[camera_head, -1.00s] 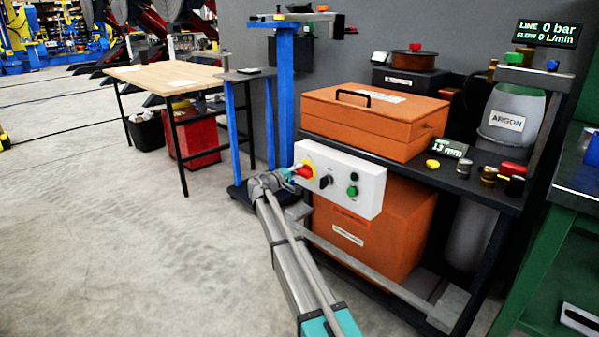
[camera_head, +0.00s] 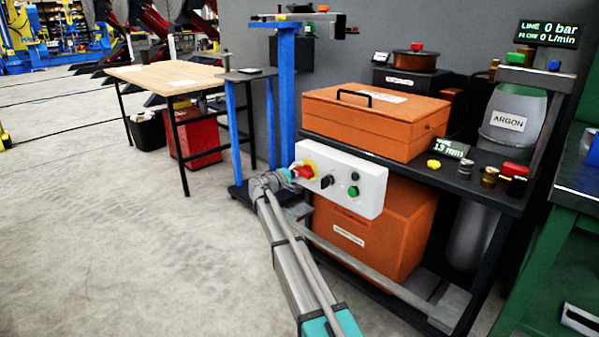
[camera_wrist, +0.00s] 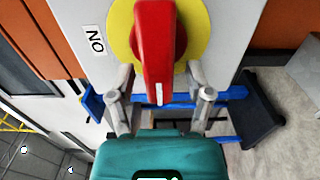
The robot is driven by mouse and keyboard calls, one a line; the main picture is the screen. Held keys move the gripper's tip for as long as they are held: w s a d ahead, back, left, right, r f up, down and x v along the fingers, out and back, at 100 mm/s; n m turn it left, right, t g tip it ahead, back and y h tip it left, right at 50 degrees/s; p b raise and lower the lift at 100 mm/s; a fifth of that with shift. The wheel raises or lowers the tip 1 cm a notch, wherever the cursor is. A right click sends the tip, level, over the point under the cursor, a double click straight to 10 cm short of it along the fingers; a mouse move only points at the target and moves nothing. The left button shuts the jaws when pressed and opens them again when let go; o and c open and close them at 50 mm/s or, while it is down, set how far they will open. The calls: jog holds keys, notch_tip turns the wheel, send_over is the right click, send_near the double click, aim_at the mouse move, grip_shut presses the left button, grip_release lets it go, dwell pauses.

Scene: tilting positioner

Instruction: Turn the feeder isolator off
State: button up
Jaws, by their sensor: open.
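The feeder isolator is a red rotary handle (camera_wrist: 155,50) on a yellow round plate (camera_wrist: 118,22), mounted on a white control box (camera_head: 345,187). In the wrist view the handle points straight down the picture, with a white mark near its lower end. An ON label (camera_wrist: 95,40) lies to the left of the plate, turned sideways. My gripper (camera_wrist: 160,75) is open, with one finger on each side of the handle's lower end; I cannot tell whether either touches it. In the head view my gripper (camera_head: 289,176) is at the left end of the box, beside the red handle (camera_head: 306,171).
A black knob (camera_head: 327,181) and two green buttons (camera_head: 353,190) sit right of the isolator. The box hangs at the front of a dark bench with an orange case (camera_head: 370,125) on it. A blue stand (camera_head: 285,90) is behind my gripper.

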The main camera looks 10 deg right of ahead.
jog(key=v, duration=1.2)
dwell(0.5)
jog(key=s+d+f+m+g+y+p, duration=0.1)
jog(key=s+d+f+m+g+y, duration=0.2)
jog(key=s, duration=0.4)
jog(key=s+d+f+g+y+p, duration=0.1)
jog(key=s+d+f+g, duration=0.15)
jog(key=s+d, duration=0.35)
jog(key=s+d+f+m+g+y+p, duration=0.1)
jog(key=s+d+f+m+g+y, duration=0.1)
jog(key=s+d+f, duration=0.35)
jog(key=s+a+m+g+y+p, duration=0.3)
jog(key=s+y, duration=0.6)
jog(key=s, duration=1.3)
notch_tip(320, 180, up, 37)
jog(key=p, duration=3.8)
jog(key=shift+w+f+n, duration=0.2)
jog(key=shift+n, duration=0.1)
jog(key=shift+a, duration=0.1)
